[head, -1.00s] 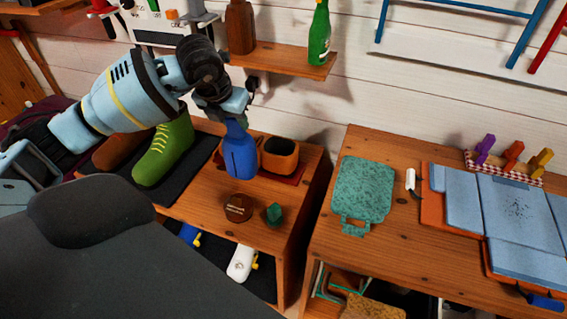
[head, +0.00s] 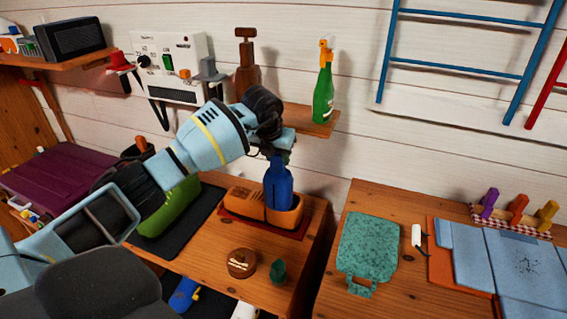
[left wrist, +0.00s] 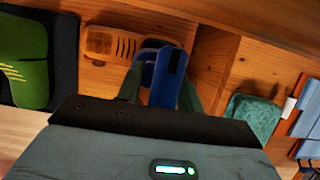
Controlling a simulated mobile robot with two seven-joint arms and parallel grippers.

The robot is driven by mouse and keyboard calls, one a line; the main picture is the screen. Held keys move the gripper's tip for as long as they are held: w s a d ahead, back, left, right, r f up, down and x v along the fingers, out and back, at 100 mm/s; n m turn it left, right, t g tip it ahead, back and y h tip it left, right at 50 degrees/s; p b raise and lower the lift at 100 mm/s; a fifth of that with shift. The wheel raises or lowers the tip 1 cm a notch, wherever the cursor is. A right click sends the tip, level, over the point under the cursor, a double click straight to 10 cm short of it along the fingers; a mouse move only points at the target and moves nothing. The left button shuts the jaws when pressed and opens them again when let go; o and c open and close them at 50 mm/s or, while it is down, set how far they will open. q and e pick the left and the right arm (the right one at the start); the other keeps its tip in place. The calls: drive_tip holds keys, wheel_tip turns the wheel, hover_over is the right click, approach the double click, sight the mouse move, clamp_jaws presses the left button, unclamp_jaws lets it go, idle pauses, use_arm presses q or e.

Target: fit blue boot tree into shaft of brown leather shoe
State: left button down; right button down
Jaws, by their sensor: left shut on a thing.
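The blue boot tree (head: 278,184) is upright in my left gripper (head: 278,157), which is shut on its upper part. The brown leather shoe (head: 289,218) stands on a small red mat, toe to the left and shaft to the right. The tree's lower end is at the shaft opening and overlaps its rim; I cannot tell how deep it sits. In the left wrist view, the tree (left wrist: 168,78) lies between the two fingers and hides part of the shaft, while the shoe's toe (left wrist: 108,43) shows to the left. My right gripper is out of view.
A green boot (head: 172,208) on a dark mat stands left of the shoe. A round brown tin (head: 241,263) and a small green object (head: 278,271) lie in front. A shelf with a green bottle (head: 323,92) is above and behind. A second table holds a teal board (head: 368,243).

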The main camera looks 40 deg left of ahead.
sight(278, 180)
use_arm(q)
drive_tip(key=shift+w+d, duration=0.1)
drive_tip(key=shift+w, duration=1)
drive_tip(key=shift+w+f, duration=0.1)
drive_tip(key=shift+w, duration=0.05)
drive_tip(key=shift+w+d+f, duration=0.1)
drive_tip(key=shift+w+f, duration=0.05)
drive_tip(key=shift+f, duration=2.2)
drive_tip(key=c, duration=0.9)
unclamp_jaws()
